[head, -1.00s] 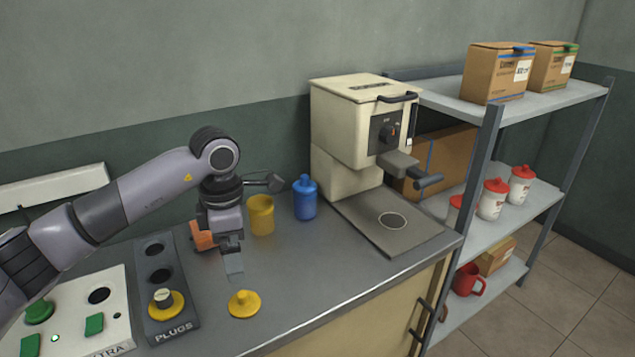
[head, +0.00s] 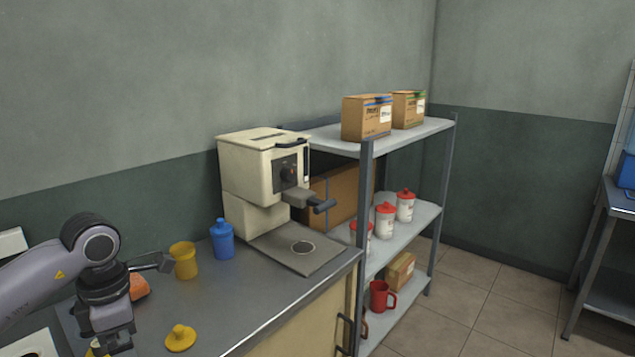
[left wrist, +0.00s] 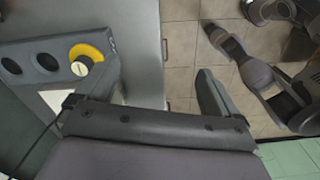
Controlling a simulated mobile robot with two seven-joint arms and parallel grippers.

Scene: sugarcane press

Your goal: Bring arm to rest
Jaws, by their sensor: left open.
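My left gripper (head: 115,347) hangs low at the left of the head view, above the grey bench top (head: 225,312). It is left of the yellow knobbed plug (head: 180,337) and holds nothing I can see. In the left wrist view its two fingers (left wrist: 160,85) stand wide apart, with the bench edge and tiled floor below. Parts of my other arm (left wrist: 275,90) show at the right of that view. The state of its gripper is unclear there, and the head view does not show it.
A yellow cup (head: 184,262), a blue bottle (head: 222,240) and an orange object (head: 138,287) stand near my left arm. The cream press (head: 262,180) is right of them, then a shelf rack (head: 420,215). The plug panel (left wrist: 45,62) lies left of the fingers.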

